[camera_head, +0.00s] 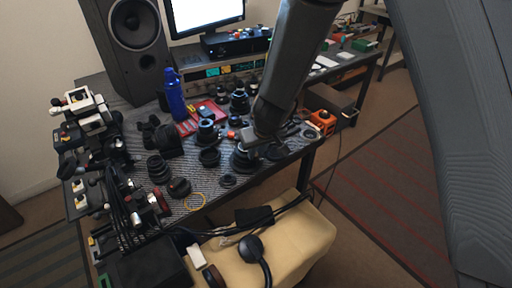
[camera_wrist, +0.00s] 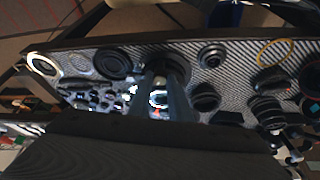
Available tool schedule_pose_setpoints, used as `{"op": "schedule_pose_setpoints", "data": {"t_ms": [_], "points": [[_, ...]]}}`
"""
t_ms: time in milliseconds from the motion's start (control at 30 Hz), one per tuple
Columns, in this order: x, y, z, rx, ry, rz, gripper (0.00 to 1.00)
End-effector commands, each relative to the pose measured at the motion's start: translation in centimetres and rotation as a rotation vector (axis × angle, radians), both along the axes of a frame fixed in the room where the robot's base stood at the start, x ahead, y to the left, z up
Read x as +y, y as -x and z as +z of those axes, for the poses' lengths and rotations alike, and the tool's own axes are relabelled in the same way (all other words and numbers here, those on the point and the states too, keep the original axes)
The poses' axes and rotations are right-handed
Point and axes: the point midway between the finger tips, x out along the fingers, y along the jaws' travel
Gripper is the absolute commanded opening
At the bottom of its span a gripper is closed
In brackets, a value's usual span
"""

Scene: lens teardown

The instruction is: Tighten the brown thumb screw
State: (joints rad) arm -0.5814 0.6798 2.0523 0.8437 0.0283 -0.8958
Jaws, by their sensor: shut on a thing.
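My gripper (camera_head: 258,140) reaches down to a black lens barrel (camera_head: 242,161) near the right front of the table. In the wrist view my two fingers (camera_wrist: 163,82) are close together at the dark round top of this lens (camera_wrist: 178,62). They are shut on a small part there, which the fingers mostly hide. I cannot make out a brown thumb screw in either view, and cannot tell whether the held part is that screw.
Several black lens parts stand close by, among them a ring (camera_head: 209,157) and a stacked barrel (camera_head: 158,169). A blue bottle (camera_head: 174,94) stands behind. An orange box (camera_head: 321,120) is at the right edge. A yellow ring (camera_head: 194,201) lies in front.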

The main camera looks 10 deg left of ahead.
Motion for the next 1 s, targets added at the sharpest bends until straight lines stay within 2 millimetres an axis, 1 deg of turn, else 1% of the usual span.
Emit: {"op": "schedule_pose_setpoints", "data": {"t_ms": [33,400,1000], "points": [[-0.02,0.21,0.33,0.002,0.002,-0.020,0.00],[0.21,0.30,0.58,0.000,0.002,-0.173,0.00],[0.62,0.06,0.22,-0.006,-0.004,-0.407,0.00]]}}
